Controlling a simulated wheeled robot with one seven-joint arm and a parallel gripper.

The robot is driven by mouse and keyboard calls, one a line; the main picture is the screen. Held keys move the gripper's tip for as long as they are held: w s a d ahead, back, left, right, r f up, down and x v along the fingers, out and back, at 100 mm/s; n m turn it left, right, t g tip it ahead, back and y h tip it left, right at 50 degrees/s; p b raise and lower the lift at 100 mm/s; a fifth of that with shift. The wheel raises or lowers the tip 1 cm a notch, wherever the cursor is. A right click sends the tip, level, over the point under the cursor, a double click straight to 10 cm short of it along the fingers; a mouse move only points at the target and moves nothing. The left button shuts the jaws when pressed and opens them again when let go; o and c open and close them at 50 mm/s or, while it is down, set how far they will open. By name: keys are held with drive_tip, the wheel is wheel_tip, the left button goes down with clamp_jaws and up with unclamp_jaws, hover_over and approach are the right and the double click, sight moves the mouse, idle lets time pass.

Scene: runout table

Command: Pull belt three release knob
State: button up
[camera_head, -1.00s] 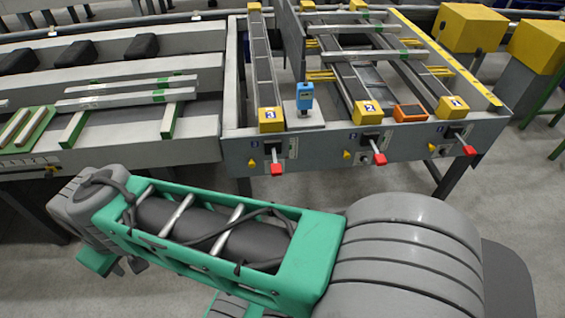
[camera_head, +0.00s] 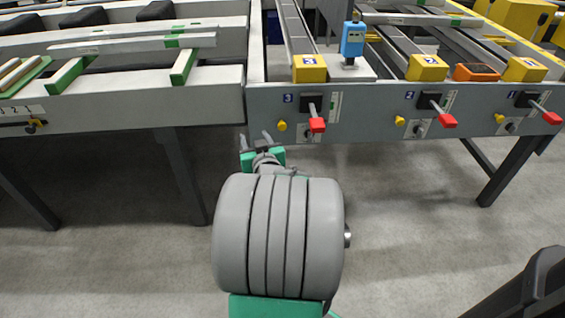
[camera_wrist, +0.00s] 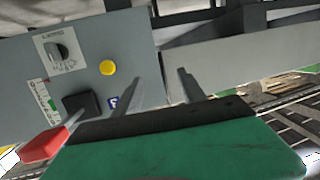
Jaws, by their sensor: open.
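The station marked 3 has a small round yellow knob (camera_head: 282,126) on the grey front panel, left of a lever with a red handle (camera_head: 317,125). In the wrist view the yellow knob (camera_wrist: 107,67) is left of the fingertips, and the red handle (camera_wrist: 42,146) is at lower left. My gripper (camera_head: 255,140) is open and empty, below and left of the yellow knob, apart from it. In the wrist view its two fingers (camera_wrist: 160,78) point toward the panel's end and the adjoining grey beam.
A dark rotary switch (camera_wrist: 60,50) is near the knob. Stations 2 and 1, with red handles (camera_head: 440,121) and (camera_head: 545,115), lie right. A blue device (camera_head: 353,40) stands above the panel. Table legs (camera_head: 180,175) stand left; floor below the panel is clear.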

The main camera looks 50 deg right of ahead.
sight(283, 127)
drive_tip(key=s+d+f+m+g+h+b, duration=0.1)
drive_tip(key=s+d+f+m+h+b, duration=0.1)
drive_tip(key=s+d+f+m+h, duration=0.3)
drive_tip(key=w+d, duration=0.1)
drive_tip(key=d, duration=0.1)
drive_tip(key=w+d+r+n, duration=0.1)
drive_tip(key=d, duration=0.1)
drive_tip(key=w+d+n+y+b, duration=0.1)
drive_tip(key=d, duration=0.1)
drive_tip(key=shift+w+d+r, duration=0.35)
drive_tip(key=shift+w, duration=0.05)
drive_tip(key=shift+c, duration=0.2)
clamp_jaws()
idle(0.5)
